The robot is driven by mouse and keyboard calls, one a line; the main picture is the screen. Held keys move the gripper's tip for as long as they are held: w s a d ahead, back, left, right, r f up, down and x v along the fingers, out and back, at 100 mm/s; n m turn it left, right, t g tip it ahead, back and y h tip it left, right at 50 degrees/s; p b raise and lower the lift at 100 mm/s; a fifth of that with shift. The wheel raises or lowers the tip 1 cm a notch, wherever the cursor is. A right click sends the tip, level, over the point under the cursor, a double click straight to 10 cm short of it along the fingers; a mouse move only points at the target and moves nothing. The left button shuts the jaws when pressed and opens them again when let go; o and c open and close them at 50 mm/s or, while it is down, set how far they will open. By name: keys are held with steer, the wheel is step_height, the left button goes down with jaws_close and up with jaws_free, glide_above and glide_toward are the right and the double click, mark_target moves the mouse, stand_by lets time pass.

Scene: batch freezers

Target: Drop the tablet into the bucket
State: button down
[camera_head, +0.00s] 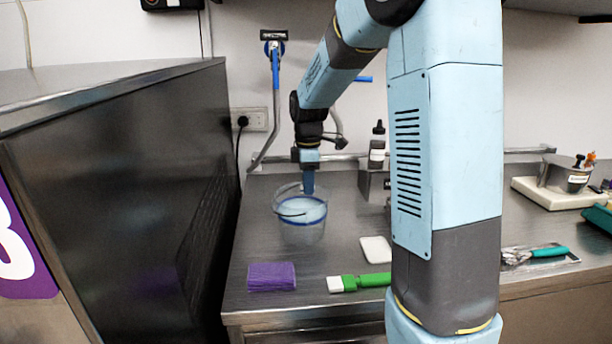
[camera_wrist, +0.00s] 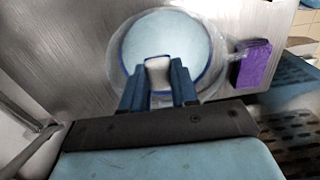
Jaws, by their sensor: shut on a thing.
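The bucket (camera_head: 301,235) is clear with a blue rim and pale liquid inside, standing on the steel counter at its left part. It also shows in the wrist view (camera_wrist: 207,55), below my gripper. My gripper (camera_head: 308,190) points down over the bucket's opening. In the wrist view its two blue fingers (camera_wrist: 160,75) are shut on a small white tablet (camera_wrist: 158,72). The tablet appears over the pale liquid, inside the outline of the rim. How high it is above the liquid I cannot tell. The head view does not show the tablet clearly.
A purple sponge (camera_head: 271,277), a green-handled brush (camera_head: 360,282) and a white block (camera_head: 376,250) lie in front of the bucket. A dark-capped bottle (camera_head: 377,147) stands behind, to the right. A dark steel machine (camera_head: 130,170) rises close on the left.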

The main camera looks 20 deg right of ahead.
steer(key=shift+f, duration=0.2)
steer(key=c, duration=0.8)
jaws_free()
step_height(320, 180, up, 14)
steer(key=shift+f, duration=0.15)
